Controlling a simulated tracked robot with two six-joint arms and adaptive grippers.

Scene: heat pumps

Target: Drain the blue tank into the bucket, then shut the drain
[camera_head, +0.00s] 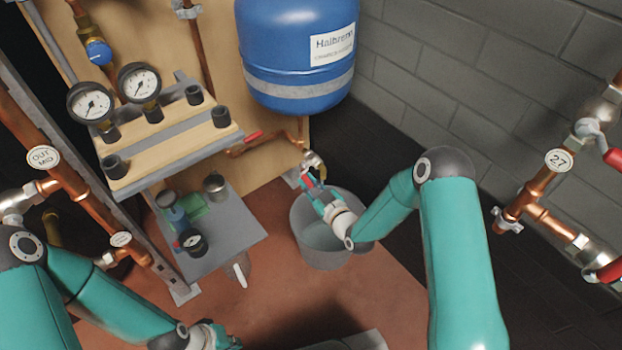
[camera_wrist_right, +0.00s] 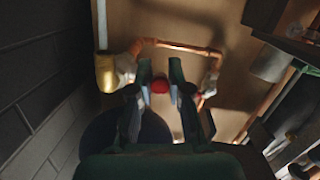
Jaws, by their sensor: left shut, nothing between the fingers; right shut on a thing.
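The blue tank (camera_head: 295,45) hangs on the wooden board, with a copper pipe (camera_head: 265,145) below it. A brass drain tap (camera_head: 314,160) is at the pipe's end, above the rim of the grey bucket (camera_head: 320,255). My right gripper (camera_head: 313,187) is at the tap, over the bucket, shut on the red handle. In the right wrist view the red handle (camera_wrist_right: 160,87) shows between the fingers. I cannot tell whether water flows or how full the bucket is. My left gripper (camera_head: 228,338) is shut and empty at the bottom edge, partly cut off, away from the tank.
A shelf with two gauges (camera_head: 140,83) is left of the tank. A lower grey shelf (camera_head: 235,225) holds a cup, small bottles and a round gauge. Copper pipes with valves run at the far left and right (camera_head: 540,185). Reddish floor (camera_head: 300,295) is free before the bucket.

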